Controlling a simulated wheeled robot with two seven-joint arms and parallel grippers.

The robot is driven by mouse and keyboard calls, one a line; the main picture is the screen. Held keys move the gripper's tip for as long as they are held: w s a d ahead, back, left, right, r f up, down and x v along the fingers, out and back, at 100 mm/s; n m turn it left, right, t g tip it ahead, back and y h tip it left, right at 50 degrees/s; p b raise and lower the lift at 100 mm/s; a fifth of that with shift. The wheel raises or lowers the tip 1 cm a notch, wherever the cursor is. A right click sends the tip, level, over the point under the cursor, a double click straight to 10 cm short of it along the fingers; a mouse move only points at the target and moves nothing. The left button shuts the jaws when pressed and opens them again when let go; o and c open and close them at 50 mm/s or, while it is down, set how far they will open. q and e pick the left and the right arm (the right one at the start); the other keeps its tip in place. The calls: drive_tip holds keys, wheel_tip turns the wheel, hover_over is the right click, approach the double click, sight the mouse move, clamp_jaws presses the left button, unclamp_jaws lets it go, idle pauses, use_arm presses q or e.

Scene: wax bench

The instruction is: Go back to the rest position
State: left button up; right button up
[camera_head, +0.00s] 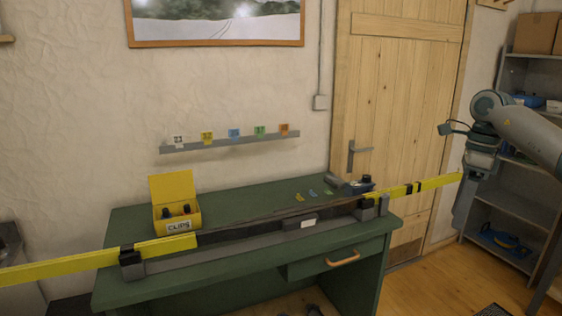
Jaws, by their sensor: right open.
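My right gripper (463,208) hangs at the right with its fingers pointing down, open, in front of the grey shelf. I see nothing between its fingers. Its fingers overlap the picture near the right tip of a long ski (80,262); I cannot tell whether they touch it. The ski has yellow ends and a dark middle and lies across the black supports on the green bench (240,262). My left gripper is not in view.
A yellow clips box (178,222) stands open on the bench. Small coloured tags and a dark tool (350,185) lie at its back right. A wall rail (222,143) holds several coloured cards. The wooden door (400,110) and shelf (508,208) stand right.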

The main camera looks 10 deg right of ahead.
drive_tip(key=w+a+f+m+t+y, duration=0.1)
drive_tip(key=w+a+f+m+y, duration=0.35)
drive_tip(key=a+f, duration=0.75)
drive_tip(key=w+a+f+m+t+y, duration=0.2)
drive_tip(key=w+a+f+y, duration=0.45)
drive_tip(key=a+f, duration=0.55)
drive_tip(key=s+a+f+m+t+h, duration=0.15)
drive_tip(key=f+m+t, duration=0.35)
drive_tip(key=f+m, duration=0.55)
drive_tip(key=a+f+m+t+h, duration=0.15)
drive_tip(key=f+m+t, duration=0.4)
drive_tip(key=f, duration=0.85)
drive_tip(key=s+d+f+m+g+h, duration=0.3)
drive_tip(key=s+f+m, duration=0.4)
drive_tip(key=s+f, duration=0.8)
drive_tip(key=s+d+f+m+g+h, duration=0.1)
drive_tip(key=s+d+f+m+h, duration=0.4)
drive_tip(key=s+f, duration=0.95)
drive_tip(key=s+a+f+m+g, duration=0.1)
drive_tip(key=s+f+m+g, duration=0.1)
drive_tip(key=s, duration=1)
drive_tip(key=s+a+f+m+g+h, duration=0.1)
drive_tip(key=s+f, duration=0.5)
drive_tip(key=s, duration=0.7)
drive_tip(key=s+a+f+m+g, duration=0.2)
drive_tip(key=s+f+m+g, duration=0.3)
drive_tip(key=s, duration=0.7)
drive_tip(key=shift+s+a+m+h, duration=0.15)
drive_tip(key=shift+s+m+h, duration=0.15)
drive_tip(key=shift+m, duration=0.45)
